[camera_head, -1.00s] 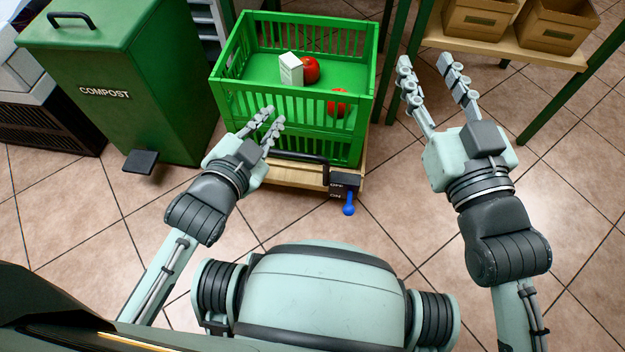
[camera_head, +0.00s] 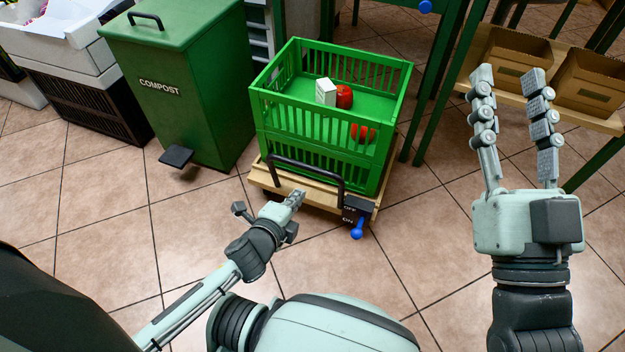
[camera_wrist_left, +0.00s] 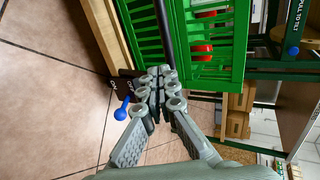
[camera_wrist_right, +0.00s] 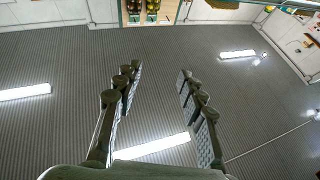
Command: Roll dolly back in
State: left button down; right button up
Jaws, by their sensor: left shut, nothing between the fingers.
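The dolly is a low wooden platform (camera_head: 267,178) with a black bar handle (camera_head: 290,166) at its front. A green slatted crate (camera_head: 262,118) stands on it, holding a white carton (camera_head: 326,92) and red round items (camera_head: 344,97). A box at the dolly's front right reads OFF and ON; its blue lever (camera_head: 357,229) hangs down by ON. My left gripper (camera_head: 297,197) is shut and empty just in front of the handle; contact is unclear. In the left wrist view, its fingertips (camera_wrist_left: 160,76) lie near the handle bar (camera_wrist_left: 164,28). My right gripper (camera_head: 508,82) is open and empty, pointing up, right of the dolly.
A green compost bin (camera_head: 185,85) with a black pedal (camera_head: 176,157) stands left of the dolly. A wooden shelf (camera_head: 565,110) with cardboard boxes (camera_head: 590,85) and green legs stands at the right. Tiled floor is clear in front. The right wrist view shows mostly ceiling.

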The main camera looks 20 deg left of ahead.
pick_arm(q)
jog(key=r+b+x, duration=0.1)
jog(key=x, duration=0.8)
jog(key=shift+w+b, duration=0.4)
jog(key=shift+w, duration=0.05)
pick_arm(e)
jog(key=shift+s+d+r+t, duration=0.3)
jog(key=shift+s+r+t, duration=0.1)
jog(key=shift+r+t, duration=0.25)
jog(key=shift+s+d+r+t, duration=0.3)
jog(key=shift+s+r+t, duration=0.1)
jog(key=shift+r+t, duration=0.2)
jog(key=shift+s+d+r+t, duration=0.3)
jog(key=shift+s+r+t, duration=0.1)
jog(key=shift+r+t, duration=0.2)
pick_arm(q)
jog(key=shift+d+f, duration=0.1)
